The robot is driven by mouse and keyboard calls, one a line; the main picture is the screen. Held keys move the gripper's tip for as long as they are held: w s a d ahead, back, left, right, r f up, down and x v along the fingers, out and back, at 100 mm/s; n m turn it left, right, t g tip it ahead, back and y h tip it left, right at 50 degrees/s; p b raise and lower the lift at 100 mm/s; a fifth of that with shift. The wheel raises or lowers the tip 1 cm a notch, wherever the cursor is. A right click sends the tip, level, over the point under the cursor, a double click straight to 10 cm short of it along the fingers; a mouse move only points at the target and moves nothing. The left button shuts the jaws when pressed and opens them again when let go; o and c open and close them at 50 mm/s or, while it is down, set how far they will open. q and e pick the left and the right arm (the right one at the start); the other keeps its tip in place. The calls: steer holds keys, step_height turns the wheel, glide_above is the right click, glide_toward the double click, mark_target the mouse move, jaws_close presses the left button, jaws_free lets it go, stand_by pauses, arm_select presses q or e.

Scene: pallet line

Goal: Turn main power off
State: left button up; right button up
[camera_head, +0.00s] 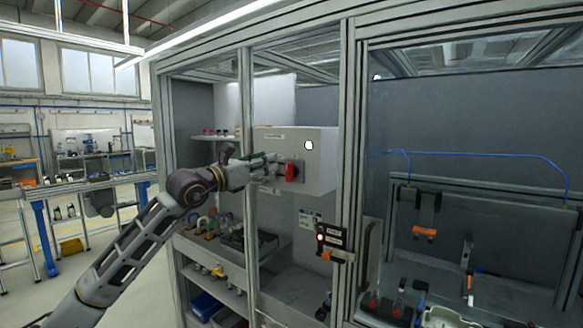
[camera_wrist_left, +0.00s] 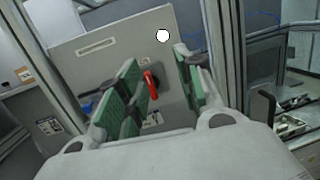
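My left gripper (camera_head: 272,168) is at the box front, just left of the handle. Its fingers stand apart in the left wrist view (camera_wrist_left: 160,88). Whether they touch the handle I cannot tell. A white round lamp (camera_head: 309,145) is on the box. My right gripper is not in view.
Aluminium frame posts (camera_head: 350,130) stand right of the box. A small panel with a red light (camera_head: 321,237) is on a post below. A shelf with padlock-like coloured items (camera_head: 205,224) lies below the arm. A workbench (camera_head: 70,185) stands far left.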

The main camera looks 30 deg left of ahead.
arm_select(q)
steer(key=a+f+y, duration=0.1)
steer(key=f+n+y, duration=0.1)
steer(key=a+f+g, duration=0.1)
steer(key=shift+w+a+f+n+y, duration=0.15)
steer(key=shift+w+a+n+y, duration=0.15)
steer(key=shift+a+n+y, duration=0.1)
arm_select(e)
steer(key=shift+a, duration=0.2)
arm_select(q)
steer(key=shift+w+d, duration=0.1)
steer(key=shift+w, duration=0.15)
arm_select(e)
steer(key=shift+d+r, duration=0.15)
arm_select(q)
steer(key=p, duration=0.3)
glide_toward(287, 165)
steer(key=shift+w, duration=0.85)
steer(key=shift+w+p, duration=1.05)
steer(key=shift+w, duration=0.5)
steer(key=shift+w+d+p, duration=0.2)
steer(key=shift+w+p, duration=0.65)
steer(key=shift+w, duration=0.85)
steer(key=shift+w+d+p, duration=0.1)
steer(key=shift+w+p, duration=0.2)
steer(key=shift+w, duration=0.55)
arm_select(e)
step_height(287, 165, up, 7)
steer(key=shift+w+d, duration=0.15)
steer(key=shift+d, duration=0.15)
